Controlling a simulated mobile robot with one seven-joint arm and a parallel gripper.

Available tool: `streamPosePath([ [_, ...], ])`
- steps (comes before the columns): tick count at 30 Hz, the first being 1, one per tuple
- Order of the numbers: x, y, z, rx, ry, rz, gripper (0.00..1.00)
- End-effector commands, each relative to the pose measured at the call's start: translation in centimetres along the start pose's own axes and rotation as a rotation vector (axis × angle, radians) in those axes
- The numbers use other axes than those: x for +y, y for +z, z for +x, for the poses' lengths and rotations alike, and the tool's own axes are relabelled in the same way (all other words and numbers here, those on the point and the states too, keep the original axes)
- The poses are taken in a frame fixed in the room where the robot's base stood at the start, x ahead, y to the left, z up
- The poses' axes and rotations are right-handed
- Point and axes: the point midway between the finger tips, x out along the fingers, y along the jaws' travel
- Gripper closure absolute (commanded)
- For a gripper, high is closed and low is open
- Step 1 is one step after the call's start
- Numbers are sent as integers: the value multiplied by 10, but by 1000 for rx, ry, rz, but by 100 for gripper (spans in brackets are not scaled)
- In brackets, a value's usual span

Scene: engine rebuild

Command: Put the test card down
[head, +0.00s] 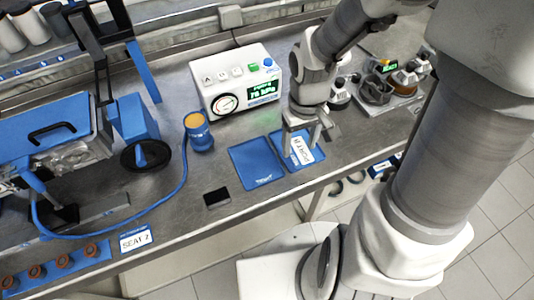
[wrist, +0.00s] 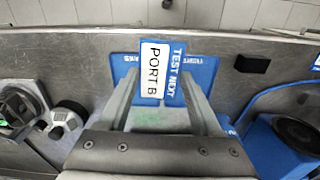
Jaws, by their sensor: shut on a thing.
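The test card is a white card (head: 305,149) with a blue strip; in the wrist view (wrist: 154,72) it reads "PORT" with a final character I cannot be sure of, and "TEST NEXT". My gripper (head: 301,148) is shut on the card, with one finger at each side of it in the wrist view (wrist: 158,88). It holds the card low over the right blue mat (head: 277,143), which also shows in the wrist view (wrist: 207,66). Whether the card touches this mat I cannot tell. The left blue mat (head: 257,172) lies beside it, bare but for printing.
A white pressure tester (head: 238,78) with gauge and green display stands behind the mats. A blue cylinder (head: 198,133) and black block (head: 217,197) lie left. A "SEAT 2" card (head: 135,241) is near the front edge. Metal parts (head: 375,90) stand at right.

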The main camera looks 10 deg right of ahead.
Motion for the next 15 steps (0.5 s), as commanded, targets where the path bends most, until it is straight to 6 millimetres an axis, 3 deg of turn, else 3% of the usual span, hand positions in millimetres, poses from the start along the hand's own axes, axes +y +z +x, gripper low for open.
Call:
streamPosePath([
  [7, -12, -5, 8, -2, 0, -75, 84],
  [15, -54, -44, 44, -3, -2, -77, 84],
])
